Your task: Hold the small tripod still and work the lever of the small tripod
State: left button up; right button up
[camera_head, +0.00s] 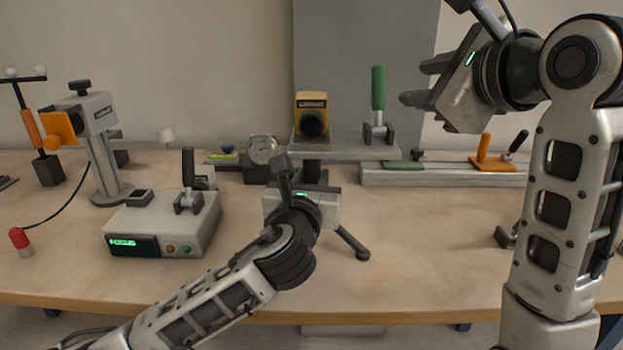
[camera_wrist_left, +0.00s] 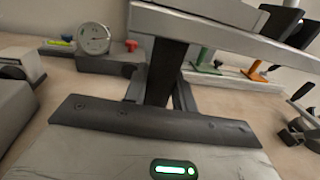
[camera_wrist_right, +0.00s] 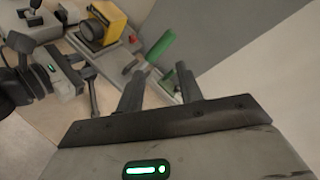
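The small tripod has a grey top plate (camera_head: 350,148) on a dark column, with a splayed leg (camera_head: 352,242) showing at front right. A lever with a green handle (camera_head: 378,88) stands upright on the plate's right end; it also shows in the right wrist view (camera_wrist_right: 160,46). My left gripper (camera_head: 290,172) is below the plate. In the left wrist view its fingers lie close on both sides of the dark column (camera_wrist_left: 167,70) and look closed on it; the contact is partly hidden. My right gripper (camera_head: 418,84) is open and empty, right of the green handle and apart from it.
A yellow camera-like block (camera_head: 311,112) sits on the plate's left end. A grey console (camera_head: 165,222) with its own black lever stands left of my left gripper. A round dial (camera_head: 262,150) and a long rail (camera_head: 440,173) are behind.

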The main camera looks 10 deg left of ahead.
pick_arm(q)
grip_shut()
pick_arm(e)
jog(key=shift+w+f, duration=0.1)
jog(key=shift+w, duration=0.1)
grip_shut()
pick_arm(q)
jog(key=shift+f, duration=0.1)
pick_arm(e)
jog(key=w+d+f+n+g+y, duration=0.1)
jog(key=w+d+n+g+y, duration=0.2)
jog(key=w+n, duration=0.3)
jog(key=w+d+f+n+g+y, duration=0.2)
jog(key=w+d+n+g+y, duration=0.1)
jog(key=w+n+g+y, duration=0.1)
jog(key=shift+w+d+f+n+g+y, duration=0.15)
jog(key=shift+w+n+g+y, duration=0.15)
jog(key=shift+w+n+g, duration=0.55)
jog(key=shift+w+n+t, duration=0.1)
jog(key=shift+n+t, duration=0.15)
jog(key=shift+n, duration=0.1)
